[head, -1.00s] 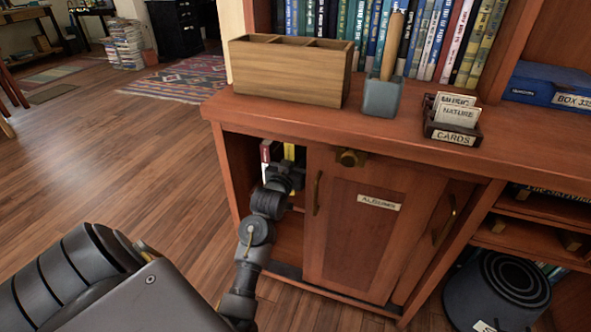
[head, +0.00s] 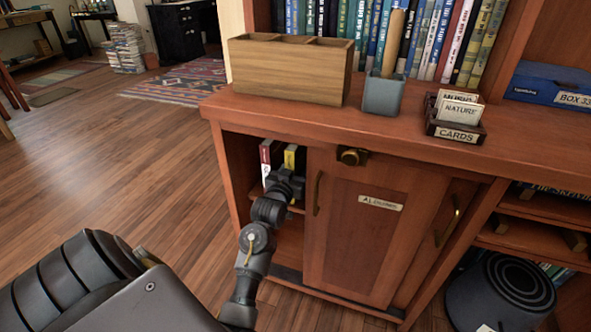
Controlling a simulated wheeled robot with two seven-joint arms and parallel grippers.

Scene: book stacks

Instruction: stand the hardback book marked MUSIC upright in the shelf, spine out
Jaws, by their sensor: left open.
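Two upright books stand in the open left bay of the low cabinet: one with a red and white spine (head: 266,157) and one dark with a yellow spine (head: 290,157). Their lettering is too small to read, so I cannot tell which, if either, is marked MUSIC. My left gripper (head: 287,178) is open at the mouth of this bay, just in front of and below the visible part of the yellow-spined book. Its fingertips are partly hidden by its own body, and I cannot tell whether they touch the book. My right gripper is not in view.
A panel door (head: 352,235) covers the bay's right side. On the cabinet top (head: 330,125) stand a wooden divided box (head: 285,75), a grey pot (head: 383,95) and a card holder (head: 455,132). A dark bin (head: 500,295) stands at the lower right.

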